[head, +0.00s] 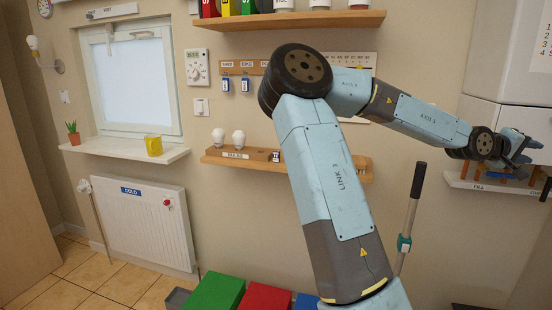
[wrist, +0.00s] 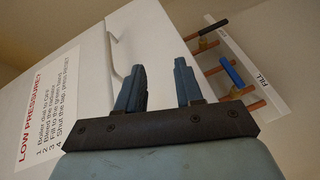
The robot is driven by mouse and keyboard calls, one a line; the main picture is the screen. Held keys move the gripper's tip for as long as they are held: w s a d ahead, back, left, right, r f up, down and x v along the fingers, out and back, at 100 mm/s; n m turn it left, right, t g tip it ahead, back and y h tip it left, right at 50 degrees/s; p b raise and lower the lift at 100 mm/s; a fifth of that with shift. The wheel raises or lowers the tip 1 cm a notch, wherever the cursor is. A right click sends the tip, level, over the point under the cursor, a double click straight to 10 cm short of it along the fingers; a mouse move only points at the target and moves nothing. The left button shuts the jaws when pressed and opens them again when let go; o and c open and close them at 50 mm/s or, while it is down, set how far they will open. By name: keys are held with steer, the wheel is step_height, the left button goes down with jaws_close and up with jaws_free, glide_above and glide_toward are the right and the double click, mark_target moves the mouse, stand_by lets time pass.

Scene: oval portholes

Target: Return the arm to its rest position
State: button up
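My arm rises from the bottom centre of the head view, bends at a dark elbow joint and reaches to the right. My gripper (head: 522,149) is at the far right, close to the lower part of the white boiler. In the wrist view my gripper (wrist: 158,78) has its two blue-grey fingers apart, with nothing between them. The blue valve handle (wrist: 231,72) on the copper pipes lies to the right of the fingers and appears apart from them. The pipework is partly hidden behind my gripper in the head view.
The boiler (wrist: 105,62) carries a "LOW PRESSURE?" card (wrist: 48,110). A black handle (wrist: 214,27) sits by the FILL strip (wrist: 262,78). A wall shelf (head: 222,160) with bulbs is behind my arm. A black-gripped pole (head: 415,195) stands close to its right.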

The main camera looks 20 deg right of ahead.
steer(key=w+a+f+m+t+y, duration=0.1)
steer(key=w+a+f+t+y, duration=0.15)
steer(key=f, duration=0.55)
steer(key=w+a+f+t+y, duration=0.1)
steer(key=w+a+f+y, duration=0.25)
steer(key=f, duration=0.35)
steer(key=w+a+f+t+y, duration=0.2)
steer(key=w+a+y, duration=0.15)
steer(key=a, duration=0.45)
steer(key=w+a+f+t+y, duration=0.1)
steer(key=w+a+y, duration=0.25)
steer(key=a, duration=0.45)
steer(key=a+r+n+t+y, duration=0.1)
steer(key=a+r, duration=0.2)
steer(key=a, duration=0.4)
steer(key=s+a+r+n+y, duration=0.1)
steer(key=a+r, duration=0.1)
steer(key=a, duration=0.5)
steer(key=a+r+n+t+y, duration=0.1)
steer(key=a+r+y, duration=0.15)
steer(key=a, duration=0.45)
steer(key=s+a+r+n, duration=0.1)
steer(key=s+a+r, duration=0.2)
steer(key=s+a, duration=0.3)
steer(key=s+a+r+n+h, duration=0.1)
steer(key=s+a+r, duration=0.1)
steer(key=s+a, duration=0.4)
steer(key=shift+s+a+r+g, duration=0.35)
steer(key=shift+a+r, duration=0.05)
steer(key=shift+a, duration=0.6)
